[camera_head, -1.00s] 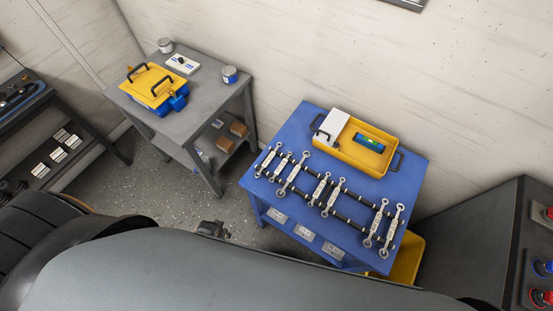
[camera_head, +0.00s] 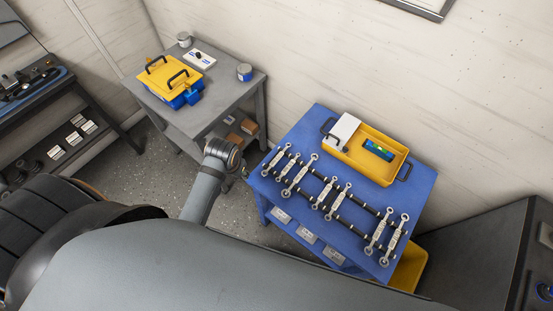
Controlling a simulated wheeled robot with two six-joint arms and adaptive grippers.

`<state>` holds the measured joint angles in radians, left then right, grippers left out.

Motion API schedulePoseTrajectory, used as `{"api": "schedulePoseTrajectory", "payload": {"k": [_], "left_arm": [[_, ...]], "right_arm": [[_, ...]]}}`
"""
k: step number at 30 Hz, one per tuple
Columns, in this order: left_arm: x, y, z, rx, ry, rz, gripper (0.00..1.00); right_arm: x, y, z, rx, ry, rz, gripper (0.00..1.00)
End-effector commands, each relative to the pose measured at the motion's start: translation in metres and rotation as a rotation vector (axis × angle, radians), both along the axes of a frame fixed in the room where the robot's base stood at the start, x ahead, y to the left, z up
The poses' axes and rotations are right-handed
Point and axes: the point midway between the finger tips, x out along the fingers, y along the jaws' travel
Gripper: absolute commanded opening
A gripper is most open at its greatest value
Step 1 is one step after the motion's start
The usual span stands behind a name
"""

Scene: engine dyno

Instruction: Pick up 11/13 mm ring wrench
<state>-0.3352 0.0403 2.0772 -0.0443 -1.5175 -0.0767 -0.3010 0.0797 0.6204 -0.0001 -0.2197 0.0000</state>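Several silver double-ended ring wrenches lie in a row across two black rails on the blue table (camera_head: 318,118). One wrench (camera_head: 300,174) is among the left group, two stand in the middle around this wrench (camera_head: 325,192), and two are at the right end, including this wrench (camera_head: 394,240). Their size markings are too small to read, so I cannot tell which is 11/13 mm. A grey arm link of mine with a round joint rises left of the blue table, apart from the wrenches. No gripper fingers can be made out.
A yellow tray (camera_head: 390,172) with a white block and a green-blue level sits at the table's back. A grey table (camera_head: 225,92) with a yellow-and-blue toolbox (camera_head: 172,80) stands left. A yellow bin (camera_head: 408,268) is under the blue table's right side. A dark cabinet (camera_head: 475,250) stands right.

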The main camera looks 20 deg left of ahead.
Motion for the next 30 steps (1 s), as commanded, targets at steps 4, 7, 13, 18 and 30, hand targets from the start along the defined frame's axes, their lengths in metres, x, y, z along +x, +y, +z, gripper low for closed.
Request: {"api": "schedulePoseTrajectory", "payload": {"k": [4,7,13,18,30], "left_arm": [[0.029,-0.011,0.010,-0.010,0.043,-0.020,0.44],[0.051,-0.022,0.012,-0.018,0.078,-0.044,0.44],[0.098,-0.055,0.017,-0.043,0.160,-0.127,0.44],[0.131,-0.083,0.027,-0.053,0.219,-0.212,0.44],[0.135,-0.089,-0.004,-0.052,0.239,-0.234,0.44]], "right_arm": [[0.000,-0.001,0.001,-0.002,0.000,0.001,0.40],[0.001,-0.002,0.001,-0.002,0.000,0.001,0.40],[0.001,-0.002,0.001,-0.002,-0.001,0.001,0.40],[0.001,-0.002,0.001,-0.002,-0.001,0.001,0.40],[0.001,-0.001,0.004,-0.001,-0.001,0.000,0.40]]}}
